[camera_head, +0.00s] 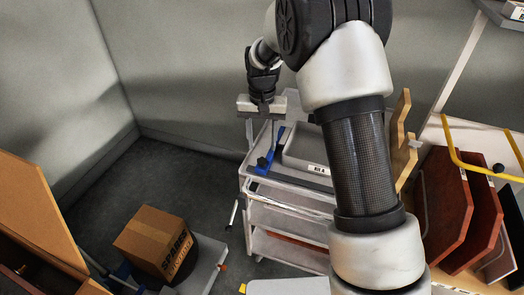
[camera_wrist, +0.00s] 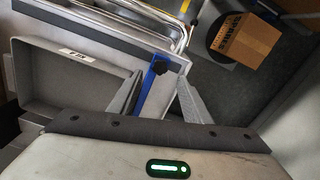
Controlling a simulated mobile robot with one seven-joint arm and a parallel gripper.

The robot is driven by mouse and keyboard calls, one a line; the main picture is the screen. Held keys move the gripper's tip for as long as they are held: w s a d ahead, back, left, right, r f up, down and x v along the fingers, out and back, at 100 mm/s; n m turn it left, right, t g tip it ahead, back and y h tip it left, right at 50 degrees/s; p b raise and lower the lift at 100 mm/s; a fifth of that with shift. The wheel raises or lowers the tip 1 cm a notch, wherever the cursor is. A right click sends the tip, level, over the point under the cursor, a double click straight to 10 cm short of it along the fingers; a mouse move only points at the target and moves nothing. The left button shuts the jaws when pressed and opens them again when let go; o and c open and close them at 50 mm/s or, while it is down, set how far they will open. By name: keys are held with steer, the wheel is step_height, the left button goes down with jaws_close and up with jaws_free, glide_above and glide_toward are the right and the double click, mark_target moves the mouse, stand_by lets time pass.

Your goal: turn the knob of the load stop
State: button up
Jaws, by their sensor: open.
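The load stop is a blue bar (camera_head: 267,165) on the top of the grey cart, beside a grey tray. Its black knob (camera_head: 262,162) shows at the bar's near end. In the wrist view the blue bar (camera_wrist: 149,88) runs between my fingers, and the black knob (camera_wrist: 158,68) lies just beyond the fingertips. My gripper (camera_wrist: 157,78) is open and empty, with one finger on each side of the bar. In the head view my gripper (camera_head: 268,122) points down above the cart top. I cannot tell its exact height over the knob.
The grey tray (camera_wrist: 62,88) is close to the left finger in the wrist view. The cart's shelves (camera_head: 285,222) stand below. A cardboard box (camera_head: 156,243) sits on a low platform at left. Brown boards (camera_head: 447,205) stand at right. Floor behind the cart is clear.

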step_height(320, 180, up, 11)
steer(key=p, duration=0.1)
stand_by(0.3)
steer(key=s+d+r+t+p, duration=0.1)
steer(key=s+d+r+p, duration=0.2)
steer(key=s+r, duration=0.4)
steer(key=s+d+r+t+p, duration=0.15)
steer(key=s+d+r, duration=0.3)
steer(key=r, duration=0.55)
steer(key=s+d+r+t+p, duration=0.1)
steer(key=s+d+r+p, duration=0.1)
steer(key=s, duration=0.6)
steer(key=s+d+r+n+t+p, duration=0.1)
steer(key=s+d+r+t+p, duration=0.1)
steer(key=s, duration=0.7)
steer(key=shift+s+r+n+p, duration=0.25)
steer(key=shift+r+n+p, duration=0.1)
steer(key=shift+p, duration=0.55)
